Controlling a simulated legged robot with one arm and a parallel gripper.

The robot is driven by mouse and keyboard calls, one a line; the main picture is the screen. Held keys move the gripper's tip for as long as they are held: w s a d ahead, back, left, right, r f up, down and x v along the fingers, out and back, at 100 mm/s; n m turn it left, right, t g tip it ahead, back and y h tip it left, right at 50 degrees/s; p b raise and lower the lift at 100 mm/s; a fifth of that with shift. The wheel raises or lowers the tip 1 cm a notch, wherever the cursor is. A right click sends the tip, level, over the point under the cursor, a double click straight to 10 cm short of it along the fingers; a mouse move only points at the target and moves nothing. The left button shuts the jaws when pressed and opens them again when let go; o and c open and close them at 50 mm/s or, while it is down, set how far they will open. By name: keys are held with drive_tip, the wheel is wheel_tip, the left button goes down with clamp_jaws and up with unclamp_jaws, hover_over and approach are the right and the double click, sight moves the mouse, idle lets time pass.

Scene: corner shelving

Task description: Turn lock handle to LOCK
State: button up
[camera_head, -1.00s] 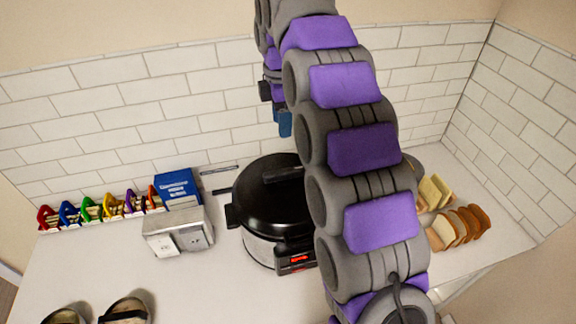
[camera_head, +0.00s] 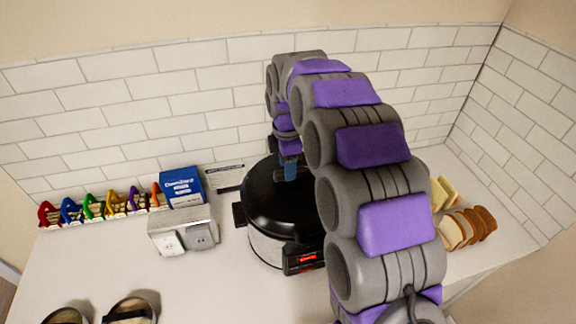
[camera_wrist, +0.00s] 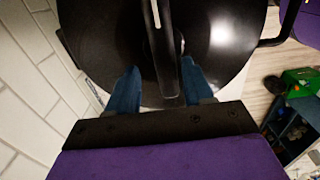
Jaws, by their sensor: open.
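A round cooker with a black lid (camera_head: 262,205) and a pale lower body stands on the counter, with a red lit display (camera_head: 306,258) on its front. In the wrist view the black lid (camera_wrist: 215,50) fills the top, and a long dark lock handle (camera_wrist: 165,50) runs across it. My gripper (camera_head: 290,172) is over the lid in the head view. In the wrist view its two blue fingers (camera_wrist: 155,88) are open, one on each side of the handle's near end. I cannot tell whether they touch it. No lock marking is readable.
A blue box (camera_head: 182,187) and a grey outlet box (camera_head: 184,232) stand left of the cooker. Colourful clips (camera_head: 105,205) line the wall. Bread slices (camera_head: 466,228) lie at the right. The front left counter (camera_head: 90,272) has free room. The tiled wall (camera_head: 190,90) is close behind.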

sight(304, 169)
drive_tip(key=shift+d+f, duration=0.2)
drive_tip(key=d, duration=0.4)
drive_tip(key=shift+d+r, duration=0.1)
drive_tip(key=shift+d, duration=0.05)
drive_tip(key=shift+c, duration=0.9)
drive_tip(key=a, duration=0.3)
drive_tip(key=shift+a, duration=0.15)
drive_tip(key=c, duration=0.4)
drive_tip(key=shift+s+a, duration=0.15)
drive_tip(key=shift+a, duration=0.05)
drive_tip(key=shift+c, duration=1.7)
drive_tip(key=shift+d, duration=0.95)
clamp_jaws()
